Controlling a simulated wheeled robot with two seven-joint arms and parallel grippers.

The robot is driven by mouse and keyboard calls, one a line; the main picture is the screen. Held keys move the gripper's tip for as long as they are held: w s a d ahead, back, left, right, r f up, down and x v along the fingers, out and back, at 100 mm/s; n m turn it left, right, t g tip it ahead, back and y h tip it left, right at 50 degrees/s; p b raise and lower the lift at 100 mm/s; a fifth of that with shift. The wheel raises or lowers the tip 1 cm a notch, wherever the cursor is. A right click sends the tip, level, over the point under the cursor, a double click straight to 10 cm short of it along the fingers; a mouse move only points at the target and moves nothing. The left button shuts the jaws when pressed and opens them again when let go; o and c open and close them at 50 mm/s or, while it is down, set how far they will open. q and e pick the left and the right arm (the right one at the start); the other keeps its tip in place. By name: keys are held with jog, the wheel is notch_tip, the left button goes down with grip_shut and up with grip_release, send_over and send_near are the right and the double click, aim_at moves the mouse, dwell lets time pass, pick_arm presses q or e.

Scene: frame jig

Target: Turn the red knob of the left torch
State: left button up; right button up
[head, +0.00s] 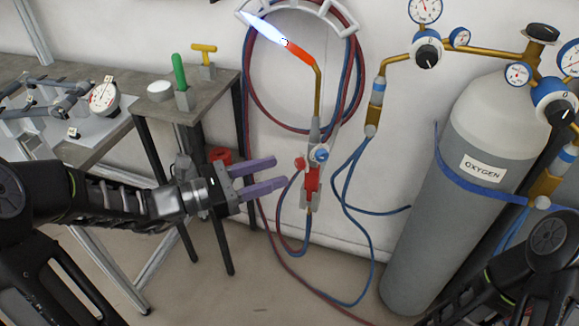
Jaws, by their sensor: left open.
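One torch (312,180) hangs upright on a holder at the wall, with a brass neck and a bright flame (262,27) at its glowing orange tip. Its small red knob (300,163) sits on the left side of the body, and a blue knob (319,154) sits just right of it. My left gripper (279,172) is open, its two purple fingers pointing right towards the red knob. The fingertips appear just left of the knob with a small gap in the picture; depth is hard to tell. My right arm shows at the lower right, but its gripper is out of view.
Red and blue hoses (247,90) coil on the wall and hang to the floor. A grey oxygen cylinder (497,145) with gauges stands right. At left are a workbench (115,148) with a dial gauge (104,97) and a small table (222,83) with a green-handled tool (180,72).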

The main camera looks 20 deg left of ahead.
aim_at(297, 166)
pick_arm(q)
jog(key=shift+x, duration=2.35)
jog(key=shift+c, duration=0.3)
grip_shut()
